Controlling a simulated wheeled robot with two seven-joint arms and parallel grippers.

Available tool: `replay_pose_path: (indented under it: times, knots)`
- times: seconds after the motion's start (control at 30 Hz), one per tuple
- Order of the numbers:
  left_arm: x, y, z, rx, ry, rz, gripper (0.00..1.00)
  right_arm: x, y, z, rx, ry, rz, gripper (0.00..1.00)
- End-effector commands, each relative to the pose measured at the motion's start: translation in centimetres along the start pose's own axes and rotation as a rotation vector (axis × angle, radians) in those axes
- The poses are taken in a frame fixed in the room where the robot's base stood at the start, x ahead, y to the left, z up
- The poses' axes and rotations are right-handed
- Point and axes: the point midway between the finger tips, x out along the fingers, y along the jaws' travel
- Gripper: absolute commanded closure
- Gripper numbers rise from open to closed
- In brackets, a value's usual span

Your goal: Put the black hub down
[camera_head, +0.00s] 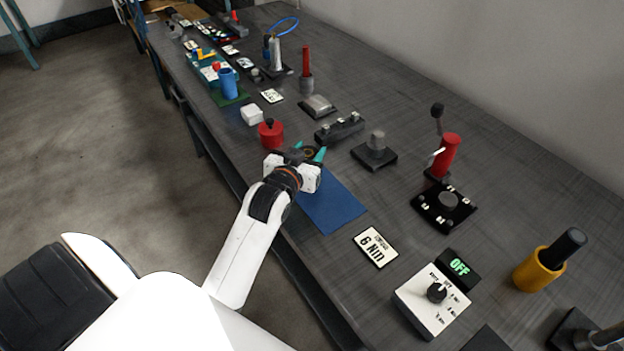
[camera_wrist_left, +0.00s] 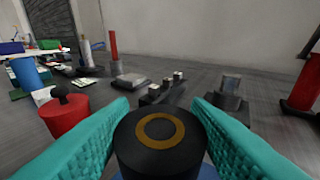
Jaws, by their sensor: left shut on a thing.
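The black hub, a short black cylinder with a brown-gold ring on top, shows large in the left wrist view (camera_wrist_left: 160,143). My left gripper (camera_head: 309,154) has teal fingers shut on the hub from both sides. In the head view the hub is mostly hidden by the gripper. The gripper is over the far left end of a blue mat (camera_head: 332,203) on the grey table. Whether the hub touches the mat or is just above it I cannot tell. My right gripper is not in view.
A red pot with a black knob (camera_head: 271,133) stands close left of the gripper. A grey block with pegs (camera_head: 339,130) and a grey post on a black base (camera_head: 374,151) stand behind. A "6 MIN" card (camera_head: 376,247) and white dial box (camera_head: 432,301) lie nearer. Most of the mat is bare.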

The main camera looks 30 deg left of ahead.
Motion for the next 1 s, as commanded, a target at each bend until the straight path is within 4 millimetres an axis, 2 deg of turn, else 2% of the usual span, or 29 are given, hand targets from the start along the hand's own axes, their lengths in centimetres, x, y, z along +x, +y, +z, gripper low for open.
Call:
replay_pose_path:
  times: [0.03,0.23,0.43,0.83,0.87,1.0]
  knots:
    - [0.1,0.0,-1.0,0.0,0.0,0.0,0.92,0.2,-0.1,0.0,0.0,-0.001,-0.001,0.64]
    - [0.6,-0.1,-2.8,0.0,-0.003,-0.001,0.92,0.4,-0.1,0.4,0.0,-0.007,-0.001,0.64]
    - [1.1,-0.1,-5.6,0.0,-0.001,-0.001,0.92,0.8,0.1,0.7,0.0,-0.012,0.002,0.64]
    - [1.2,-0.1,-6.1,0.001,-0.004,-0.001,0.92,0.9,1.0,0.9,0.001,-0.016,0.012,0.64]
    - [1.2,-0.1,-6.3,0.001,-0.002,-0.001,0.54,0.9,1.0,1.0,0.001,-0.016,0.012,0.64]
    - [1.2,-0.1,-6.2,0.001,-0.002,-0.001,0.34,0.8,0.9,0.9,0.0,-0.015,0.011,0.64]
